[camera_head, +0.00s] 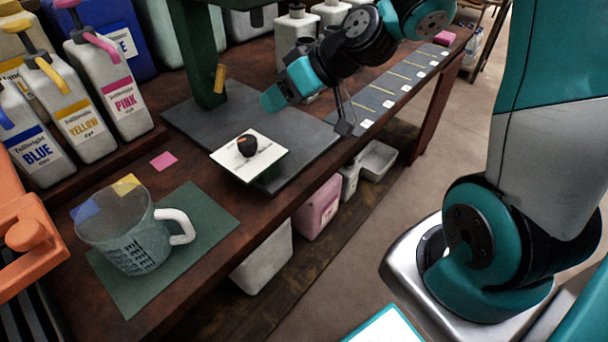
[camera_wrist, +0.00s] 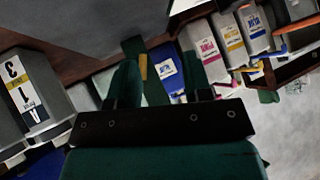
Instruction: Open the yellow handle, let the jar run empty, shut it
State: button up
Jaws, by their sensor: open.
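The small yellow handle (camera_head: 219,78) hangs on the dark green post (camera_head: 205,50) at the table's back. It also shows in the wrist view (camera_wrist: 143,66), upright between my finger tips and beyond them. My gripper (camera_head: 268,103), teal, is to the right of the post, apart from the handle. In the wrist view my gripper (camera_wrist: 160,62) has its two fingers spread, with nothing held. No liquid stream is visible.
A clear measuring jug (camera_head: 125,240) stands on a green mat (camera_head: 205,205) at front left. Blue, yellow and pink dye bottles (camera_head: 115,95) line the left. A pink card (camera_head: 163,161) lies between.

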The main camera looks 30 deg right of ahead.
jog(key=s+a+f+g+h+b, duration=0.1)
jog(key=s+f+g+h+b, duration=0.1)
jog(key=s, duration=0.4)
jog(key=s+a+f+m+g+h+b, duration=0.1)
jog(key=s+a+f+g+h+b, duration=0.1)
jog(key=s+f+b, duration=0.2)
jog(key=shift+s+f+g+b, duration=0.35)
jog(key=shift+s+b, duration=0.2)
jog(key=shift+s, duration=0.5)
jog(key=shift+r, duration=0.1)
